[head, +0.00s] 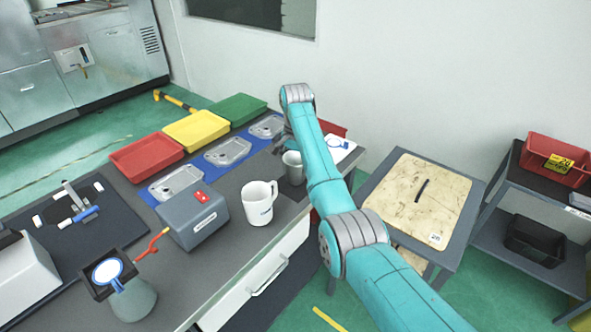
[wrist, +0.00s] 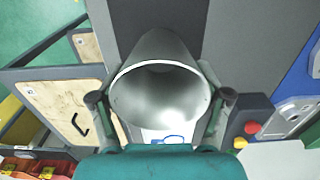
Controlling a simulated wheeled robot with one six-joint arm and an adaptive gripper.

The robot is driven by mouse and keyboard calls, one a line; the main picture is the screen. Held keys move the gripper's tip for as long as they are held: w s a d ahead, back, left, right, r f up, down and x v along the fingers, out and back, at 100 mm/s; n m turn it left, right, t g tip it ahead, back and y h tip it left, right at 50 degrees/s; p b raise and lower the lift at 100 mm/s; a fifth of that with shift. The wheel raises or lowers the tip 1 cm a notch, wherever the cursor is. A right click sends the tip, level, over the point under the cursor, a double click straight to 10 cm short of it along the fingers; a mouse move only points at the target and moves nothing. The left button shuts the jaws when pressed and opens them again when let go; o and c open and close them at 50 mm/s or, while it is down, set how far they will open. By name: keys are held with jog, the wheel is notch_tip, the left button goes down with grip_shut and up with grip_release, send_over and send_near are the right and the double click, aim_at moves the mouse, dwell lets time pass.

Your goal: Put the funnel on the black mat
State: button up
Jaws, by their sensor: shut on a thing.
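My gripper (wrist: 160,108) is shut on the grey funnel (wrist: 160,85), with one finger on each side of it. The wide rim faces the wrist camera and its inside shows. In the head view the funnel (head: 292,168) is a small grey cup shape beside my arm, and most of my gripper is hidden by the arm. A dark patch that looks like the black mat (head: 289,190) lies just below the funnel on the bench. It seems to show also in the wrist view (wrist: 150,18), beyond the funnel. I cannot tell whether the funnel touches it.
A white mug (head: 259,203) stands close to the left of the funnel, and a grey box (head: 192,217) beyond it. Castings lie on a blue mat (head: 206,170) behind. Red, yellow and green trays line the far edge. A wooden-topped trolley (head: 400,230) stands right.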

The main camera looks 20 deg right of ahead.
jog(key=shift+f, duration=0.9)
jog(key=shift+f, duration=0.15)
jog(key=o, duration=1.2)
